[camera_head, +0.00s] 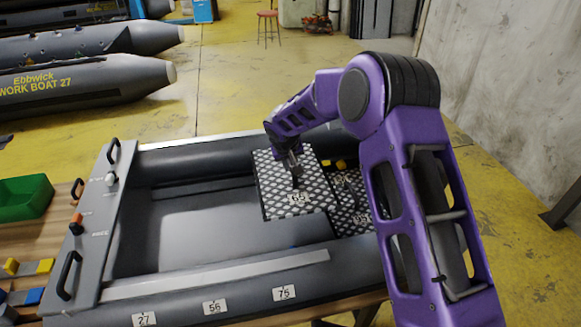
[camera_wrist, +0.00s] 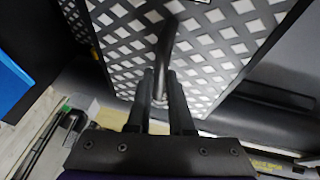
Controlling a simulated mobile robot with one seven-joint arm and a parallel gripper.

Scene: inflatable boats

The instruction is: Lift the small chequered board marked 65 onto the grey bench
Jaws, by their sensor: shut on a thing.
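The small chequered board marked 65 (camera_head: 278,205) is a black plate with pale diamonds and a handle, over the right part of the inflatable boat. It fills the upper part of the wrist view (camera_wrist: 215,60). My gripper (camera_head: 294,172) is shut on its grey bar handle (camera_wrist: 180,42), with both fingers (camera_wrist: 161,88) on either side of it. The board overlaps a second chequered board (camera_head: 352,222); I cannot tell whether they touch. A flat grey surface (camera_head: 200,235), possibly the bench, lies left of the board inside the boat and looks bare.
A grey panel with black handles (camera_head: 95,225) crosses the boat's left end. The near tube (camera_head: 250,300) carries number tags 27, 56 and 75. A green bin (camera_head: 25,198) stands at far left. A small yellow item (camera_head: 341,164) is behind the boards.

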